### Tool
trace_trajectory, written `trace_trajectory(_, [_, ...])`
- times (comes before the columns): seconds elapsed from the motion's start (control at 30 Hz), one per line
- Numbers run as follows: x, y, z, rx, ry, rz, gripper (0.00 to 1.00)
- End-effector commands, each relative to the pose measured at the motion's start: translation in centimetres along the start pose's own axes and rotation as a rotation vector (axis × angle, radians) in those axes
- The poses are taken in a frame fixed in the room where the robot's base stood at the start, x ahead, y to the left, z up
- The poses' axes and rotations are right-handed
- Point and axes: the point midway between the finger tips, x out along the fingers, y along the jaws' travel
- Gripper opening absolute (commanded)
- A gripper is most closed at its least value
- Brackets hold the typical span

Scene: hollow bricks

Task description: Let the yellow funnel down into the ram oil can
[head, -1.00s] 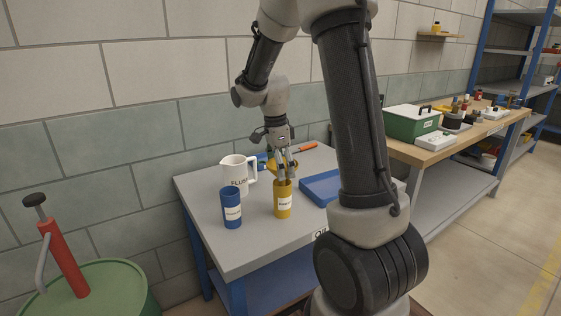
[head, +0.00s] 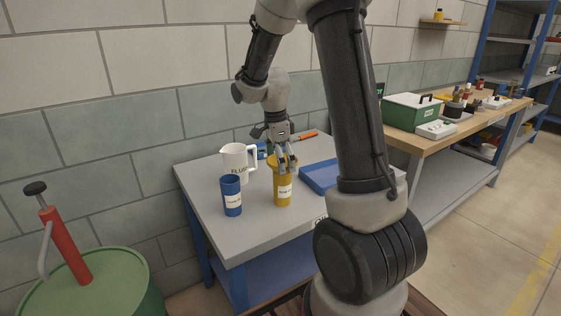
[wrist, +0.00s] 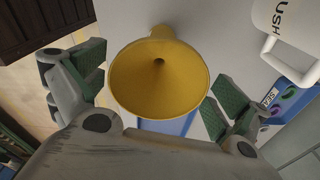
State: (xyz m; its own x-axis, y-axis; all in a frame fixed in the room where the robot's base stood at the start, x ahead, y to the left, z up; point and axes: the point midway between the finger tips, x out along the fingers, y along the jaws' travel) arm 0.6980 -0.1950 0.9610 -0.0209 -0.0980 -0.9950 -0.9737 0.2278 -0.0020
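The yellow funnel (wrist: 160,85) is mouth up in the wrist view, with its dark hole in the middle. My gripper (head: 285,162) is shut on the funnel, its green pads against the rim at left and right in the wrist view (wrist: 157,80). In the head view the funnel (head: 271,163) is over the mouth of the yellow can (head: 284,196), which carries a white label too small to read surely. The spout is hidden, so I cannot tell how deep it is in the can.
A blue can (head: 231,196) and a white jug (head: 236,160) stand to the left on the grey table (head: 250,232). A blue tray (head: 318,177) lies to the right, with an orange-handled tool (head: 307,135) behind. The front of the table is clear.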

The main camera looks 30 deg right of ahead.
Motion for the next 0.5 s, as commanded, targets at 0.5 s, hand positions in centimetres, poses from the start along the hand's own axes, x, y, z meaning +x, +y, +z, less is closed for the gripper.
trace_trajectory(0.5, [-3.3,-0.1,0.0,-0.001,-0.001,-0.005,1.00])
